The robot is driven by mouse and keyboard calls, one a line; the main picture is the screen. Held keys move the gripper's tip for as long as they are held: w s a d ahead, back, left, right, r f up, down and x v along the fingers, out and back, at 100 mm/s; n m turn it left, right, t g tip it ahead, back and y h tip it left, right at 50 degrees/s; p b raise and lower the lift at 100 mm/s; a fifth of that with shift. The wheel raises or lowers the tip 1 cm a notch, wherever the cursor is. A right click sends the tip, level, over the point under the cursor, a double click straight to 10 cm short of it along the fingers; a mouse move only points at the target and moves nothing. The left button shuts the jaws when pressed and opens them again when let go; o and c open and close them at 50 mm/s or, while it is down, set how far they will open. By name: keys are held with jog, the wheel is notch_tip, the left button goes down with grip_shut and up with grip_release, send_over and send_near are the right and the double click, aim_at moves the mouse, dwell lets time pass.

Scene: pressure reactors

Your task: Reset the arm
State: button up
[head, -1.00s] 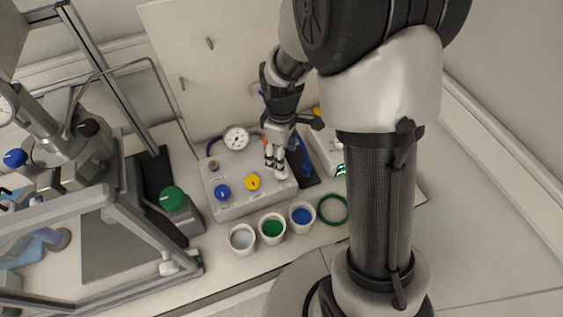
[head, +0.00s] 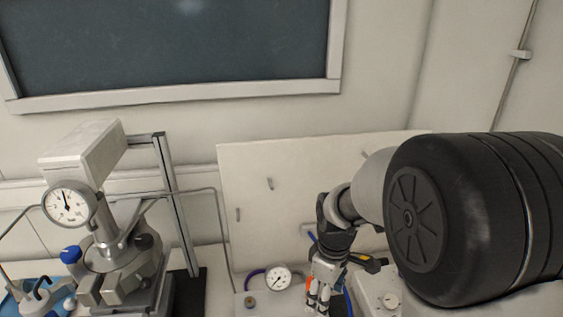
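My gripper (head: 319,300) hangs pointing down at the lower middle of the head view, in front of a white panel. It is above the right part of a white control box (head: 243,304), whose top edge only just shows. The fingertips reach the bottom of the picture, and I cannot tell whether they are apart or closed. No held object can be made out. My arm comes in from the right, with a large black joint and a light grey link leading to the wrist.
A metal reactor (head: 125,262) with a pressure gauge (head: 69,206) and frame (head: 172,205) stands at the left. A small gauge (head: 278,278) is left of my gripper. A white device (head: 378,292) is right of it. A dark window (head: 170,45) is in the wall behind.

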jog(key=s+r+m+t, duration=0.4)
jog(key=s+r+m, duration=0.6)
jog(key=s+r, duration=0.5)
jog(key=s, duration=0.4)
jog(key=shift+r+t, duration=0.25)
jog(key=shift+t, duration=0.05)
jog(key=shift+s, duration=0.1)
